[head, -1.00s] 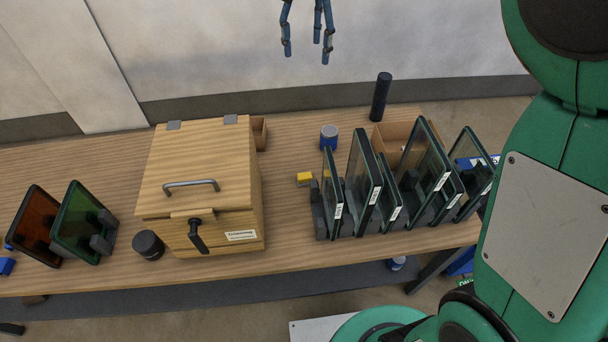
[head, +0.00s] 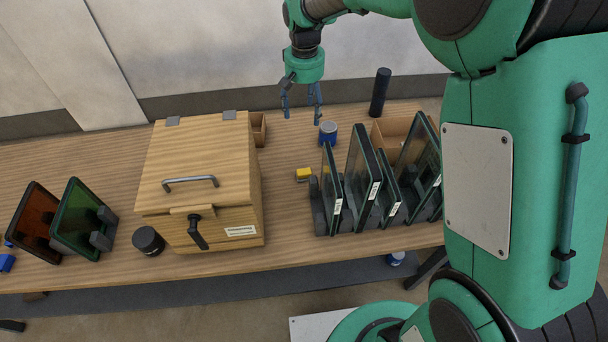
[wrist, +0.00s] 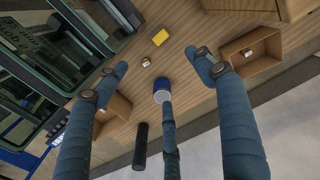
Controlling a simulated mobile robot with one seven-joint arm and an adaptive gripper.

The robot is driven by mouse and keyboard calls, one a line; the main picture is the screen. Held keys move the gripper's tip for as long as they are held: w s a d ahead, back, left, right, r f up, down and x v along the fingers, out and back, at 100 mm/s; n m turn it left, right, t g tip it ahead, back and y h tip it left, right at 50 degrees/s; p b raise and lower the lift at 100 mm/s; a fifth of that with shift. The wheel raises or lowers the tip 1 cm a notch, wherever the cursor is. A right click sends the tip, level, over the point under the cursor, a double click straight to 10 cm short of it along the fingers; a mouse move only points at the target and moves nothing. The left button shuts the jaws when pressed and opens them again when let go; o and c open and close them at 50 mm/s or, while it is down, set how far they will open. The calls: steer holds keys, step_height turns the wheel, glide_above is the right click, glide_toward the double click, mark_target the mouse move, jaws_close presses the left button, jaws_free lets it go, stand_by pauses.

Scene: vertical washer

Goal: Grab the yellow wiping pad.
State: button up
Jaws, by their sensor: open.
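The yellow wiping pad (head: 303,174) lies on the wooden table between the wooden box and the rack of glass panes. It also shows in the wrist view (wrist: 160,38), near the top, flat on the table. My gripper (head: 301,116) is open and empty, above and behind the pad, over the table's back edge. In the wrist view my gripper's fingers (wrist: 160,75) are spread, with the pad beyond their tips. Nothing covers the pad.
A blue jar (head: 328,133) stands just behind the pad. The dark-framed glass panes (head: 361,180) stand close on its right. The lidded wooden box (head: 200,185) is on its left. A black cylinder (head: 380,92) stands at the back. Open wooden trays (wrist: 250,55) lie near the back edge.

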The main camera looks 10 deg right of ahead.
glide_above(304, 171)
step_height(304, 171, down, 17)
steer(key=shift+s+f, duration=0.1)
steer(key=shift+f, duration=0.05)
steer(key=shift+f, duration=0.15)
steer(key=shift+f+b, duration=0.7)
steer(key=shift+f, duration=3.45)
steer(key=shift+f, duration=0.1)
steer(key=shift+f+b, duration=0.7)
steer(key=shift+f, duration=1.8)
steer(key=c, duration=1.1)
